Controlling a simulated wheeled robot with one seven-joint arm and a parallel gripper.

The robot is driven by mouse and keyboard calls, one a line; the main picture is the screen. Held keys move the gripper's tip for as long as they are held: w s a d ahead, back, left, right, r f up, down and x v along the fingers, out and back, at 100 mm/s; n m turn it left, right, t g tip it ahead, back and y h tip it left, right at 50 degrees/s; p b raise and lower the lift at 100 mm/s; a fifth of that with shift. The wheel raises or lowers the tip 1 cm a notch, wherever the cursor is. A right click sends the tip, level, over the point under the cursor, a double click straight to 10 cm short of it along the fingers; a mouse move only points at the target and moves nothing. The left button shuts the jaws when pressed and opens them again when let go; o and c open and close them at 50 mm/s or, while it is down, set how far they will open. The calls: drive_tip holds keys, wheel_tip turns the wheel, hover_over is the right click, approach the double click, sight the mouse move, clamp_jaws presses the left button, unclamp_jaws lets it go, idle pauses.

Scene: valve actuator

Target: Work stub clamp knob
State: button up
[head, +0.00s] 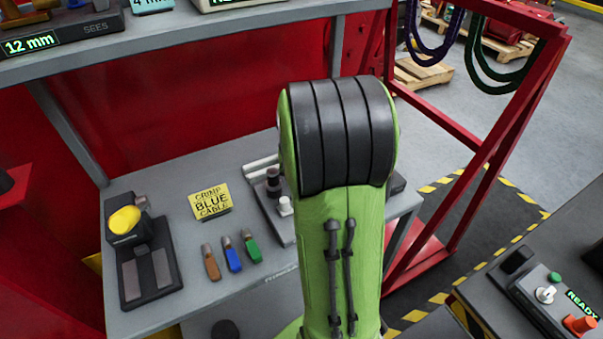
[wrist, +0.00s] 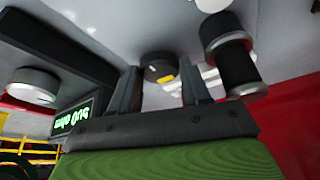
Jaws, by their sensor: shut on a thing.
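In the wrist view, a dark round knob (wrist: 158,66) with a yellow mark sits between the two fingers of my gripper (wrist: 161,88). The fingers stand on either side of it, and my gripper is shut on it. I take this to be the stub clamp knob; no label on it can be read. In the head view my green arm hides my gripper and the knob.
In the wrist view a black cylinder (wrist: 237,62) stands close right of the fingers, and a lit display (wrist: 75,124) is at left. In the head view the grey bench (head: 262,285) holds a yellow sign (head: 209,201), several coloured pieces and a yellow-topped device (head: 125,220).

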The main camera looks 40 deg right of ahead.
drive_tip(key=m, duration=0.2)
drive_tip(key=m+g+h, duration=0.1)
drive_tip(key=m, duration=0.1)
drive_tip(key=shift+w+a+m, duration=0.15)
drive_tip(key=shift+m, duration=0.15)
drive_tip(key=m+g, duration=0.1)
drive_tip(key=m, duration=0.2)
drive_tip(key=shift+w+m+g+h+p, duration=0.15)
drive_tip(key=shift+m+g+h+p, duration=0.15)
drive_tip(key=shift+g+h, duration=0.1)
drive_tip(key=m+g, duration=0.1)
drive_tip(key=m, duration=0.3)
drive_tip(key=shift+w+g, duration=0.15)
drive_tip(key=shift+g, duration=0.25)
drive_tip(key=shift+w+m+g+y, duration=0.1)
drive_tip(key=shift+m+g+y, duration=0.3)
drive_tip(key=shift+m, duration=1.3)
drive_tip(key=o, duration=1.1)
drive_tip(key=shift+c, duration=0.2)
